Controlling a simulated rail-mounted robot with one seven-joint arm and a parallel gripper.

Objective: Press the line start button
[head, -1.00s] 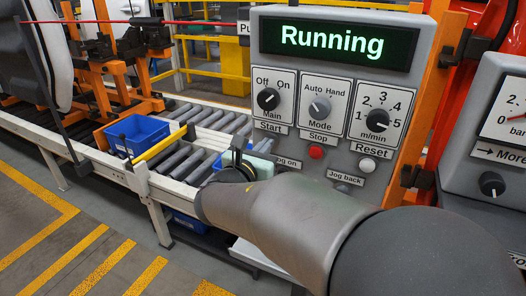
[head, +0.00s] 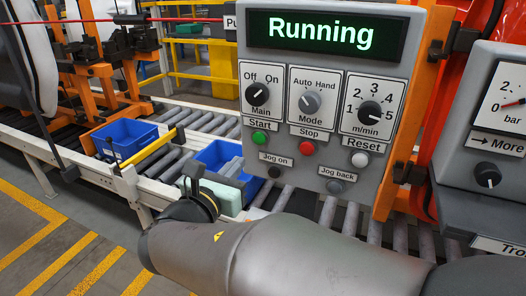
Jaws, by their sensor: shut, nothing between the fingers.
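The green Start button (head: 259,138) is on the grey control panel (head: 385,150), under the Start label and below the Main switch (head: 257,94). The panel's display (head: 321,33) reads "Running" in green. The Main switch pointer appears turned toward On. My gripper (head: 192,170) is shut and empty, low and to the left of the Start button, apart from the panel in the picture. My wrist partly hides its fingers.
A gauge panel (head: 485,140) stands at right.

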